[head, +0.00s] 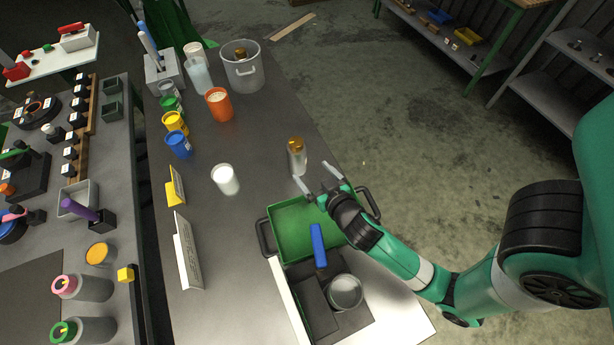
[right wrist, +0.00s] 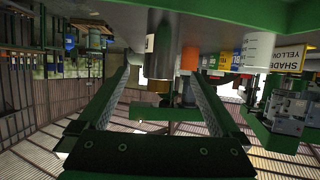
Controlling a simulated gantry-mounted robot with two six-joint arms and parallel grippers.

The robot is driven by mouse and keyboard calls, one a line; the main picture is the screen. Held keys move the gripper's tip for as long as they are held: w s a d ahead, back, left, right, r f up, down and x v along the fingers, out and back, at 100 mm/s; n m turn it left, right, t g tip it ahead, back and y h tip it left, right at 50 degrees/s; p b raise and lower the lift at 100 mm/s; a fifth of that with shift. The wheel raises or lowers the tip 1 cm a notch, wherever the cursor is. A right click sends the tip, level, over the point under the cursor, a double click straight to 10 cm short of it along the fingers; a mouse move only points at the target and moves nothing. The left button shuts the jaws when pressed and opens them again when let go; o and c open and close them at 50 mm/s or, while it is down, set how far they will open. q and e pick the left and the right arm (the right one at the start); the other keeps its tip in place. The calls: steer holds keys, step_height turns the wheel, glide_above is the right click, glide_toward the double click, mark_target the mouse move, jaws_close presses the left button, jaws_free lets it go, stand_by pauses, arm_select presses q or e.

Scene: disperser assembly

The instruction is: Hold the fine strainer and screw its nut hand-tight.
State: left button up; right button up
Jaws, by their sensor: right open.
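A slim metal cylinder with a brass-coloured top, which looks like the fine strainer (head: 298,160) with its nut (head: 295,144), stands upright on the grey table. In the right wrist view, which is upside down, the strainer (right wrist: 160,45) and its nut (right wrist: 159,85) show beyond and between the fingers. My right gripper (head: 316,177) is open and empty, just to the right and in front of the strainer, apart from it. Whether the nut is tight cannot be told. My left gripper is not in view.
A green tray (head: 287,209) with dark handles lies beside my right gripper. A blue-handled tool (head: 318,245) and a metal cup (head: 345,291) are in front. A white cup (head: 225,179) and an orange cup (head: 218,104) stand left.

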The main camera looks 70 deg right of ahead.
mark_target(297, 155)
steer(key=b+x, duration=0.2)
steer(key=x, duration=0.9)
steer(key=shift+w+d, duration=0.15)
steer(key=shift+w, duration=0.15)
jaws_close()
stand_by(0.5)
stand_by(0.5)
